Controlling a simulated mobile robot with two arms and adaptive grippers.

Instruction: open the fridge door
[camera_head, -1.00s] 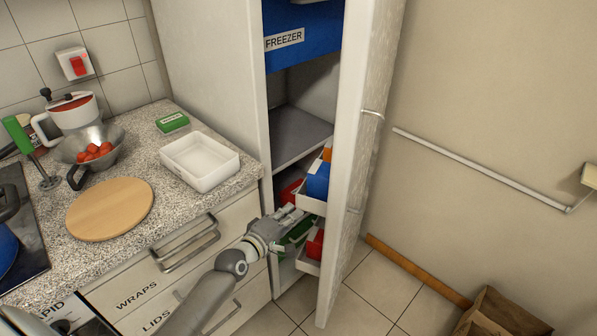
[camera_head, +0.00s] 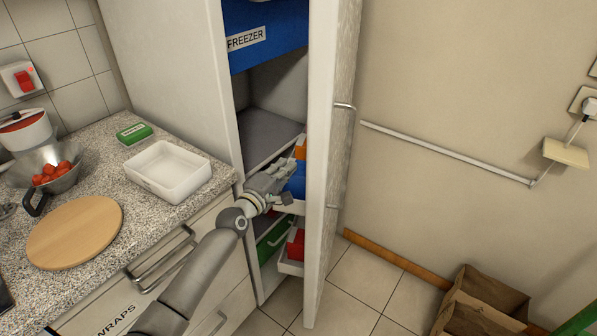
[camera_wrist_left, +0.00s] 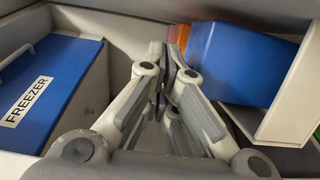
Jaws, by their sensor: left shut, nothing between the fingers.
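The fridge door (camera_head: 332,150) stands ajar, swung out to the right of the tall white fridge cabinet (camera_head: 170,75). Its inner shelves face left and hold a blue box (camera_head: 297,181) and a red item (camera_head: 297,243). My left gripper (camera_head: 290,180) is shut and empty, inside the gap between cabinet and door, beside the blue box. In the left wrist view its fingers (camera_wrist_left: 165,75) are together, with the blue box (camera_wrist_left: 235,63) to their right. I cannot tell if the gripper touches the door. My right gripper is not in view.
The counter (camera_head: 110,190) at left holds a white tray (camera_head: 168,170), a round board (camera_head: 75,232) and a bowl of tomatoes (camera_head: 50,172). A rail (camera_head: 450,153) runs along the right wall. Paper bags (camera_head: 485,300) stand at lower right. Floor (camera_head: 370,285) before the door is clear.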

